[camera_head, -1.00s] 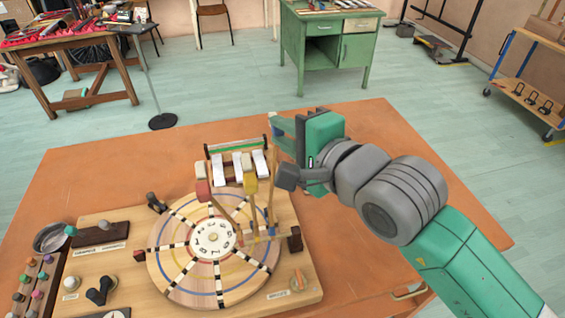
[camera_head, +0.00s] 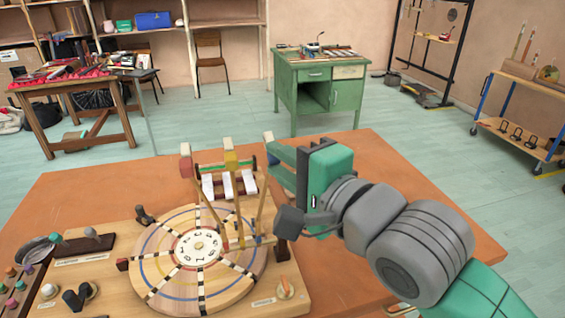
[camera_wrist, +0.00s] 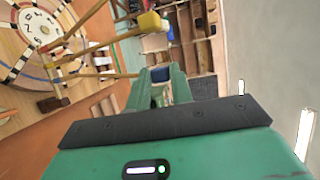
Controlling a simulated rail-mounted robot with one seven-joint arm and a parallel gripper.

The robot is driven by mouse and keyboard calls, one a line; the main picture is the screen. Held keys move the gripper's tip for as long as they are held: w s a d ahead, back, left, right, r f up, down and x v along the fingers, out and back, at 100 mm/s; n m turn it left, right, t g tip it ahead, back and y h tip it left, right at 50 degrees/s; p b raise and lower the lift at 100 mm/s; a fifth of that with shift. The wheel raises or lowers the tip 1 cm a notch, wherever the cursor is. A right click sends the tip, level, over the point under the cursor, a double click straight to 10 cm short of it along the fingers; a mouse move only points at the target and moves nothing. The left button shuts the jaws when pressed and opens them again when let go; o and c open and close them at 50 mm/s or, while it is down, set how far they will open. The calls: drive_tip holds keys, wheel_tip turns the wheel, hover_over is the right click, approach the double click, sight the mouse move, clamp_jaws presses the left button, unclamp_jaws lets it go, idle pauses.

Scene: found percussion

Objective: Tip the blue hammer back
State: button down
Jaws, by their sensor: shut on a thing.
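The blue hammer (camera_head: 273,162) is the right-hand one of three thin-handled hammers on the wooden board. Its handle rises from beside the round numbered disc (camera_head: 197,247) and leans slightly right. My gripper (camera_head: 276,158) is shut on its head, seen between the fingers in the wrist view (camera_wrist: 161,74). The fingers hide part of the head; a pale tip shows above. The yellow hammer (camera_head: 231,160) and red hammer (camera_head: 186,168) stand to the left, their heads at about the same picture height.
White bars (camera_head: 229,185) in a frame stand behind the hammers. Dark knobs (camera_head: 80,297) and a metal bowl (camera_head: 35,250) are at left. The orange table (camera_head: 400,190) is clear behind and right of my arm.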

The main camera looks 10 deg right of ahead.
drive_tip(key=shift+w+f, duration=0.1)
drive_tip(key=shift+f, duration=0.5)
drive_tip(key=c, duration=1.3)
unclamp_jaws()
drive_tip(key=shift+r, duration=0.1)
drive_tip(key=shift+s+r, duration=0.1)
drive_tip(key=shift+s, duration=0.1)
drive_tip(key=shift+s+d+r, duration=0.15)
drive_tip(key=shift+s+d, duration=0.05)
drive_tip(key=p+v, duration=0.1)
drive_tip(key=v, duration=0.6)
drive_tip(key=shift+s+p, duration=0.15)
drive_tip(key=shift+p, duration=0.2)
